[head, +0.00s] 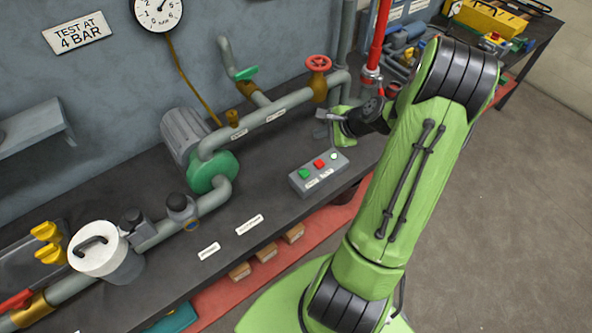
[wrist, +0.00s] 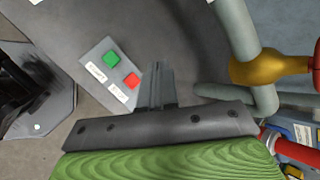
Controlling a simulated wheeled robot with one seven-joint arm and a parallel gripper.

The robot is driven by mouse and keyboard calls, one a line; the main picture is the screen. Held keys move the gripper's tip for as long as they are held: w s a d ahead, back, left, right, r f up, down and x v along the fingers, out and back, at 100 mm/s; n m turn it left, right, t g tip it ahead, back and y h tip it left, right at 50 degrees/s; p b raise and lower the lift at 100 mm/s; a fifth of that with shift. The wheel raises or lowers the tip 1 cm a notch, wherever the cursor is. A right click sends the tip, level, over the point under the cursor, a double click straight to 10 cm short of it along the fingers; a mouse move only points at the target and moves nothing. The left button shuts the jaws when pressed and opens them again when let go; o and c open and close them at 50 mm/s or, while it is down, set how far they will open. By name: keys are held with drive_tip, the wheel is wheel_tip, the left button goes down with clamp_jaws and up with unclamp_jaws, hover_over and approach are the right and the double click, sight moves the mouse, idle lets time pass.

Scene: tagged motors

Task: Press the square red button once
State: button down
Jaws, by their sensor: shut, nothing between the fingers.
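A grey control box (head: 327,177) lies on the dark bench in the head view. My gripper (head: 322,115) is above and behind the box in the head view. Its fingers (wrist: 159,66) are shut and empty, just right of the red button in the wrist view. They appear apart from it.
Grey pipes (head: 272,112) with a red valve wheel (head: 318,64) run behind the box. A red upright pipe (head: 378,40) stands near my arm. A green pump (head: 210,170) is left of the box. The bench in front of the pump has two white labels (head: 249,224).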

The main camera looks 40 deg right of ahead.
sight(322, 165)
drive_tip(key=shift+s+d+f+m+t, duration=0.1)
drive_tip(key=shift+d+f+m+t, duration=0.4)
drive_tip(key=shift+f+m, duration=0.45)
drive_tip(key=shift+d, duration=0.1)
wheel_tip(322, 165, down, 9)
drive_tip(key=b, duration=0.7)
drive_tip(key=shift+r+b, duration=0.1)
drive_tip(key=shift+b, duration=0.25)
idle(0.7)
drive_tip(key=shift+f, duration=0.4)
drive_tip(key=shift+f+b, duration=0.45)
idle(0.5)
drive_tip(key=shift+r+p, duration=0.85)
drive_tip(key=shift+r, duration=0.05)
